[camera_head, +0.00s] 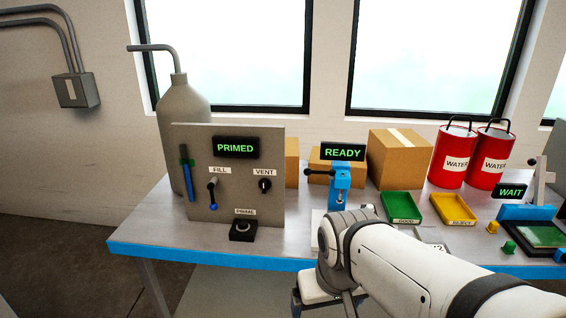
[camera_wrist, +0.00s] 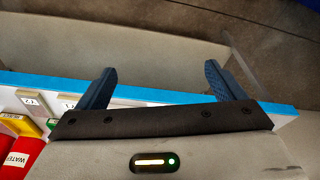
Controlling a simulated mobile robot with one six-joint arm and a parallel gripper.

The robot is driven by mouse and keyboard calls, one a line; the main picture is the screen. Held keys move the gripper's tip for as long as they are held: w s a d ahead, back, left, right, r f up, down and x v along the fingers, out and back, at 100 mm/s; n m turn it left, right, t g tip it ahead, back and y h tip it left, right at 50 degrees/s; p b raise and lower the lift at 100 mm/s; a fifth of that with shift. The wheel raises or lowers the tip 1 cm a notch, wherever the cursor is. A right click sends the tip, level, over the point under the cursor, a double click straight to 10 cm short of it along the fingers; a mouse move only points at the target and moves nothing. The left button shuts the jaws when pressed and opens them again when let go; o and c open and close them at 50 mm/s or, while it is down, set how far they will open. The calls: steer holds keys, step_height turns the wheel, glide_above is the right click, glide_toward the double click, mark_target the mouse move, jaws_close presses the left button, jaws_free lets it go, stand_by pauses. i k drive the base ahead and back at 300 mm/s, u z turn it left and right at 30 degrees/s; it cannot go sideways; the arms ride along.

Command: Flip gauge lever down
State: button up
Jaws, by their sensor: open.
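A blue gauge stand (camera_head: 340,188) is near the middle of the bench under a READY sign (camera_head: 342,152). A dark lever (camera_head: 318,172) with a round knob sticks out to the left from its top, about level. My arm hides part of its base. My gripper (camera_wrist: 160,68) is open and empty in the wrist view, with two dark blue fingers spread wide. It points down near the bench's blue front edge (camera_wrist: 150,93), with nothing between the fingers. In the head view my arm hides most of the gripper, and it is apart from the lever.
Left of the gauge stands a grey panel (camera_head: 235,190) with FILL and VENT levers and a PRIMED sign. A green tray (camera_head: 401,207) and yellow tray (camera_head: 453,208) lie to the right. Cardboard boxes (camera_head: 400,158) and red water drums (camera_head: 452,155) stand behind.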

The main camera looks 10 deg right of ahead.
mark_target(307, 172)
steer(key=k, duration=0.65)
steer(key=z, duration=0.3)
steer(key=i, duration=1.65)
steer(key=u, duration=0.15)
